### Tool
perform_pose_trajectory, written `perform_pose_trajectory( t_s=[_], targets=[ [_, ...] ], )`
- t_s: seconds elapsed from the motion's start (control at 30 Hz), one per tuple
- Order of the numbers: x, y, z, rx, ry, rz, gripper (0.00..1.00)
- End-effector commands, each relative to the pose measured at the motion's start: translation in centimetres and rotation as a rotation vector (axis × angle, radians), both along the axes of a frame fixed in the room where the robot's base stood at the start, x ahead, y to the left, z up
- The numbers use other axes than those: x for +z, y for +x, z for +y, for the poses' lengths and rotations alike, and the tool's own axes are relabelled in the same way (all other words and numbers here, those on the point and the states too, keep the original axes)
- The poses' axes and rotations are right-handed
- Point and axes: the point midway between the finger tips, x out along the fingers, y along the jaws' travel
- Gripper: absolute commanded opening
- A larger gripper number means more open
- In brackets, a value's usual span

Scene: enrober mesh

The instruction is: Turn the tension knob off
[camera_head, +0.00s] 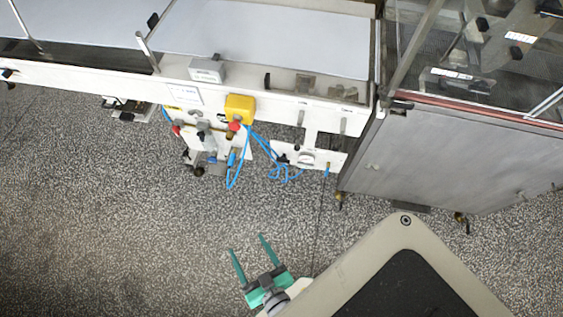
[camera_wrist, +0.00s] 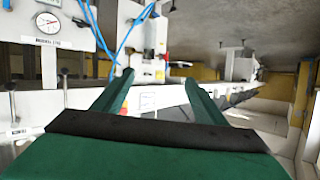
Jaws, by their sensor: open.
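My gripper (camera_head: 247,243) is open and empty, its two green fingers pointing up the picture toward the machine. It is over the speckled floor, well apart from the machine front. In the wrist view its fingers (camera_wrist: 158,78) also stand apart with nothing between them. No knob is clearly marked as the tension knob. A white panel (camera_head: 320,158) on the machine front carries a round gauge and small dark fittings. In the wrist view a round gauge (camera_wrist: 48,22) sits on a white panel at top left, with a dark fitting (camera_wrist: 82,22) beside it.
A yellow box (camera_head: 239,108) with a red button and blue hoses (camera_head: 238,165) hang on the machine front. A white conveyor belt (camera_head: 260,38) lies above. A grey cabinet (camera_head: 450,160) stands at right. The floor between my gripper and the machine is clear.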

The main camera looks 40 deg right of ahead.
Motion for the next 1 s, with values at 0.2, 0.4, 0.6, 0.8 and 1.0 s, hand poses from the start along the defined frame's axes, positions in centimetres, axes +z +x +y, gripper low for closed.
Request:
perform_pose_trajectory(
  t_s=[0.2, 0.4, 0.6, 0.8, 1.0],
  targets=[
    [-7.2, 5.6, -5.5, -0.203, 0.049, 0.050, 0.66],
    [-11.6, 10.7, -11.8, -0.399, 0.082, 0.060, 0.66],
    [-13.3, 14.6, -18.3, -0.582, 0.096, 0.031, 0.66],
    [-13.5, 16.3, -22.1, -0.683, 0.099, 0.000, 0.66],
    [-13.8, 17.2, -23.3, -0.699, 0.100, -0.008, 0.66]
  ],
)
